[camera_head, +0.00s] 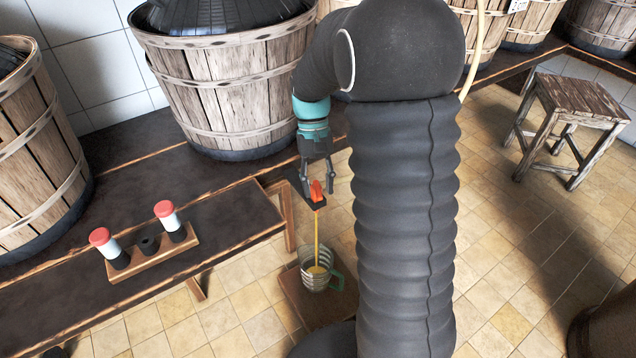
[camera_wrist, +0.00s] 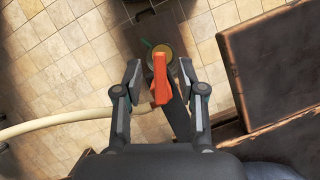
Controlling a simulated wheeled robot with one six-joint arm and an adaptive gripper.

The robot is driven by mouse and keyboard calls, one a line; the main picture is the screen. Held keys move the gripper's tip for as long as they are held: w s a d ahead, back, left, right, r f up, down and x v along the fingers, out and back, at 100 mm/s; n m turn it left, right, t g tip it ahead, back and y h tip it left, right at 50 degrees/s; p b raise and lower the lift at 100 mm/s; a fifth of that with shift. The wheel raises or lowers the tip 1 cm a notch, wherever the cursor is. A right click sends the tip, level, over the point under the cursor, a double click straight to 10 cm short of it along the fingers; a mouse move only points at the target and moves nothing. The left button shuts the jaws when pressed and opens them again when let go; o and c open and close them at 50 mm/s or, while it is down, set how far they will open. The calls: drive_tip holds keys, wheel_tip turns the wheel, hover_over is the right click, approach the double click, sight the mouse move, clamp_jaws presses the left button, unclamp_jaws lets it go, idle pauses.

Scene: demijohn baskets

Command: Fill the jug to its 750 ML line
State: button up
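The glass jug (camera_head: 306,262) has a teal-green handle and stands below my gripper on a brown wooden surface. A thin yellow stream (camera_head: 317,240) falls into it, and some yellow liquid lies low inside. Its 750 ML line cannot be read. In the wrist view the jug (camera_wrist: 168,50) is seen from above, partly hidden by an orange lever (camera_wrist: 161,78). The lever also shows in the head view (camera_head: 317,191), just above the stream. My gripper (camera_head: 318,180) has its fingers on either side of the lever, with gaps visible in the wrist view (camera_wrist: 160,70).
A wooden rack (camera_head: 150,258) with two red-capped cylinders and an empty-looking dark holder sits on the dark bench (camera_head: 228,215) at left. Large basketed demijohns (camera_head: 235,95) stand behind. A cream hose (camera_wrist: 60,122) runs left of the gripper. A stool (camera_head: 575,105) stands at right on tiled floor.

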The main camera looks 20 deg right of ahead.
drive_tip(key=v, duration=1.2)
idle(0.4)
